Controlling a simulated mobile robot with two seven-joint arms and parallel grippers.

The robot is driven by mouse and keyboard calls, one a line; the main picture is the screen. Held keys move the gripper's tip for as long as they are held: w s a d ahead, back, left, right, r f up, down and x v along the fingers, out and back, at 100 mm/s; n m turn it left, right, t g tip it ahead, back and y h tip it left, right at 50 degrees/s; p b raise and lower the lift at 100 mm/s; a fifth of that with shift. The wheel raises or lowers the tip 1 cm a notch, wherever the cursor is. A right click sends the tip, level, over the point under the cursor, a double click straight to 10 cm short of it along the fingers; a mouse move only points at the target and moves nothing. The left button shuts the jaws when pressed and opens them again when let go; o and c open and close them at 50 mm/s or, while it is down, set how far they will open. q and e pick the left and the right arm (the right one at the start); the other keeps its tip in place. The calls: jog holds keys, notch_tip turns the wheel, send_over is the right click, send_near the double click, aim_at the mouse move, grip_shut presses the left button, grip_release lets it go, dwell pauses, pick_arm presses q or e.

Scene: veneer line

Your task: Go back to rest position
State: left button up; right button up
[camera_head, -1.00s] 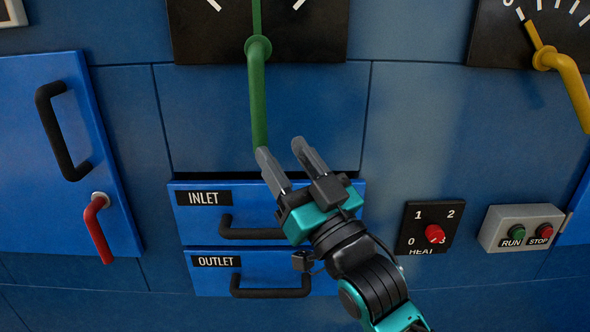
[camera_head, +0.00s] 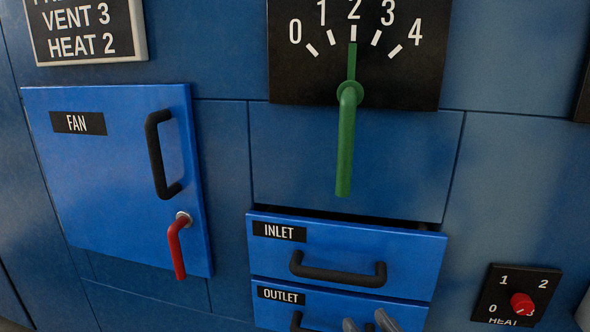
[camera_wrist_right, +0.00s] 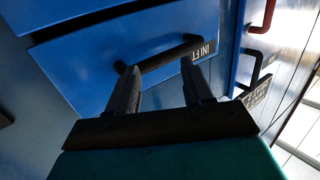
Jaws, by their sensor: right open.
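My right gripper (camera_head: 369,325) shows only its fingertips at the bottom edge of the head view, in front of the OUTLET drawer. In the right wrist view its two fingers (camera_wrist_right: 158,80) are apart with nothing between them. The black handle of the INLET drawer (camera_wrist_right: 160,55) appears beyond the fingertips in that view; I cannot tell the gap exactly. The INLET drawer (camera_head: 400,247) stands slightly out, with a dark gap along its top. The OUTLET drawer (camera_head: 340,310) is below it. My left gripper is in neither view.
A green lever (camera_head: 345,150) hangs below a dial (camera_head: 290,80) whose pointer is at 2. The FAN door (camera_head: 100,200) has a black handle and a red lever (camera_head: 176,250). A HEAT knob (camera_head: 522,303) is at right. A sign (camera_head: 88,50) hangs upper left.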

jog(key=s+d+f+g+h, duration=0.1)
jog(key=s+f+g, duration=0.2)
jog(key=s+f, duration=0.45)
jog(key=s+d+f+g+h, duration=0.1)
jog(key=s+f+g, duration=0.25)
jog(key=f, duration=0.65)
pick_arm(q)
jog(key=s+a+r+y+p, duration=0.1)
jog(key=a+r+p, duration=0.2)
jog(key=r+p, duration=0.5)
jog(key=p, duration=0.4)
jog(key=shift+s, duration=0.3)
pick_arm(e)
notch_tip(320, 180, up, 8)
jog(key=d, duration=0.2)
jog(key=shift+s+d+h, duration=0.15)
jog(key=shift+s+h, duration=0.15)
jog(key=shift+s, duration=0.15)
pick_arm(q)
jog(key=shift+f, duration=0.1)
pick_arm(e)
jog(key=shift+t, duration=0.25)
jog(key=shift+c, duration=0.8)
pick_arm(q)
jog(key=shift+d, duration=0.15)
pick_arm(e)
jog(key=shift+d, duration=0.1)
